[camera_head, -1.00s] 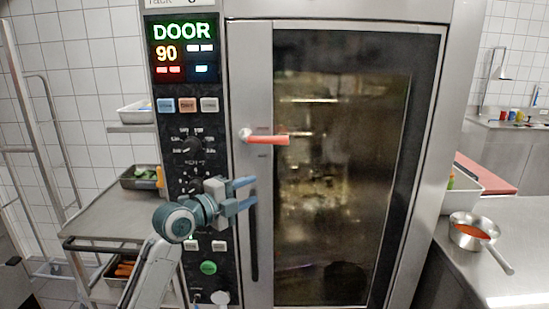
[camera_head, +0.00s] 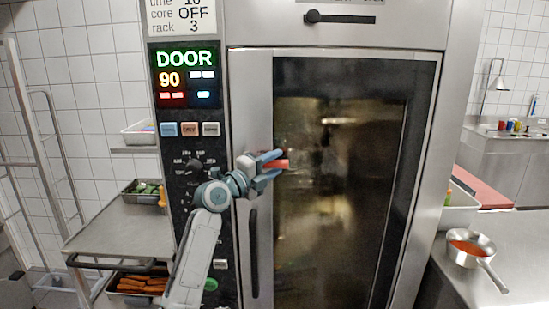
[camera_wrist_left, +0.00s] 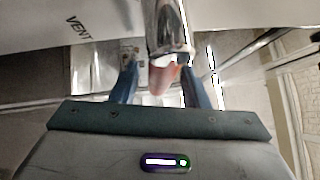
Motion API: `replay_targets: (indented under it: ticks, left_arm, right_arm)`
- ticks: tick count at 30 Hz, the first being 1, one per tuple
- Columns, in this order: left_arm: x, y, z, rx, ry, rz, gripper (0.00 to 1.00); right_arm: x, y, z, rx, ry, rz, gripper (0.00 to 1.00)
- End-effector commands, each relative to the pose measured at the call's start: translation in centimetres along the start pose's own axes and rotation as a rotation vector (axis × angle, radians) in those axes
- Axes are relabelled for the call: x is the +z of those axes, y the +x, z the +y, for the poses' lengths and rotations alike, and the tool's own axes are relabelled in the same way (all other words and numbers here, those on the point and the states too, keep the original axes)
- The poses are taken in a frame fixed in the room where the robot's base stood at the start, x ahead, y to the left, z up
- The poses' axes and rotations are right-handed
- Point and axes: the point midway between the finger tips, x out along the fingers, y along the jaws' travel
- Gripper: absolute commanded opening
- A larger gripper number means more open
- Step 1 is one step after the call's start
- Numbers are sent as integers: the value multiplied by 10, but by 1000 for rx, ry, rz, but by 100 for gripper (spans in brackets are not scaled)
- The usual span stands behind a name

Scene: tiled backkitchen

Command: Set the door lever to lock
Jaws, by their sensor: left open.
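The door lever (camera_head: 283,164) has a red grip and points right, about level, on the left frame of the oven door (camera_head: 340,220). My left gripper (camera_head: 272,166) is at the lever, open, with its blue fingers to either side of the red grip. In the left wrist view, the lever's shiny metal part (camera_wrist_left: 169,30) and red grip (camera_wrist_left: 163,78) lie between the two fingers (camera_wrist_left: 160,84). I cannot tell whether either finger touches it. The lever's pivot is hidden behind the gripper in the head view. My right gripper is not in view.
A control panel (camera_head: 187,90) reading DOOR 90 is left of the door. A black slider (camera_head: 340,18) sits above it. A long dark handle (camera_head: 254,250) is below the lever. A trolley (camera_head: 125,230) stands at left, and a counter with a saucepan (camera_head: 468,248) at right.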

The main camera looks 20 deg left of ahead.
Motion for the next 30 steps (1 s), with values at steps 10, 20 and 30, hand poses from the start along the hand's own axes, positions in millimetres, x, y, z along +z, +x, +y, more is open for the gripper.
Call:
replay_targets:
  ticks: [10, 20, 30]
  left_arm:
    - [0, 6, 1, 1, -1, 0, 41]
    - [0, 6, 1, 1, -1, 0, 0]
    - [4, 0, 7, 33, 32, 9, 0]
  right_arm:
    - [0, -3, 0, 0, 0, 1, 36]
    - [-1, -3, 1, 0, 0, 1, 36]
    - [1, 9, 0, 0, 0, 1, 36]
